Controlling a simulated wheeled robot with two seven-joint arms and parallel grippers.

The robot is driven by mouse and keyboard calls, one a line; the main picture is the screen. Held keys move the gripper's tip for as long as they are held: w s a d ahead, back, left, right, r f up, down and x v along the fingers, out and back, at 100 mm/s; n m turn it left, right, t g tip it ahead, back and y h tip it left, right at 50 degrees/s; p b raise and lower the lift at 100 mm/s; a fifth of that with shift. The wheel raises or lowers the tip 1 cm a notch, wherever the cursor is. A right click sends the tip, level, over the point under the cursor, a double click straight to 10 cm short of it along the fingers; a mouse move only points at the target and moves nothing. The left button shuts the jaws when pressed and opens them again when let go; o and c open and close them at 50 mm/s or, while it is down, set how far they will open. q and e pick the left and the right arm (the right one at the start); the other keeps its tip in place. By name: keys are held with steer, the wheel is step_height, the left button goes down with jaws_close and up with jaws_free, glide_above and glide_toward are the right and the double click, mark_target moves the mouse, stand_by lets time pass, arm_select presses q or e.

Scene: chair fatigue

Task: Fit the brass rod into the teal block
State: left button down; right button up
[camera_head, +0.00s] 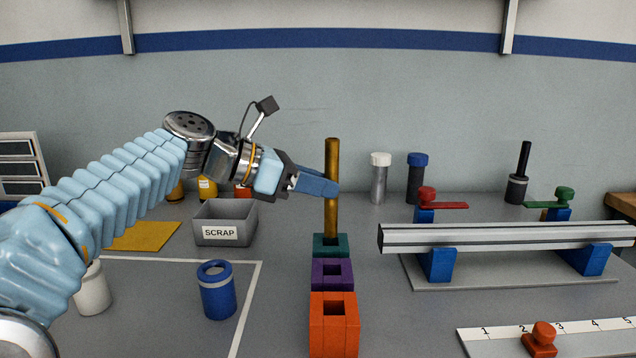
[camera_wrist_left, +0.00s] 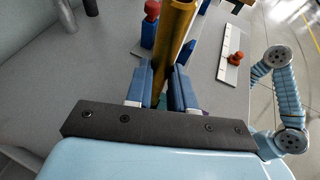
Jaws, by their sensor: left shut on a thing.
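The brass rod (camera_head: 331,160) stands upright in the head view. My left gripper (camera_head: 326,186) is shut on it near mid-length, coming from the left. The rod's lower end meets the top opening of the teal block (camera_head: 331,252); I cannot tell whether it is inside the hole or just above it. In the left wrist view the rod (camera_wrist_left: 172,35) rises between the blue fingers of the gripper (camera_wrist_left: 162,88), and the block is mostly hidden. My right gripper is not in view.
A purple block (camera_head: 318,274) and an orange block (camera_head: 333,325), both with square holes, stand in front of the teal one. A metal rail (camera_head: 500,237) on blue supports lies to the right. A grey scrap bin (camera_head: 224,222) and a blue cup (camera_head: 217,292) stand left.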

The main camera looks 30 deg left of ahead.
arm_select(q)
steer(key=shift+r+p, duration=0.1)
steer(key=shift+p, duration=0.8)
stand_by(1.0)
steer(key=shift+f+b, duration=2.2)
steer(key=shift+f, duration=1.35)
steer(key=c, duration=0.9)
jaws_free()
steer(key=p+v, duration=0.1)
steer(key=v, duration=1.3)
steer(key=shift+d, duration=0.1)
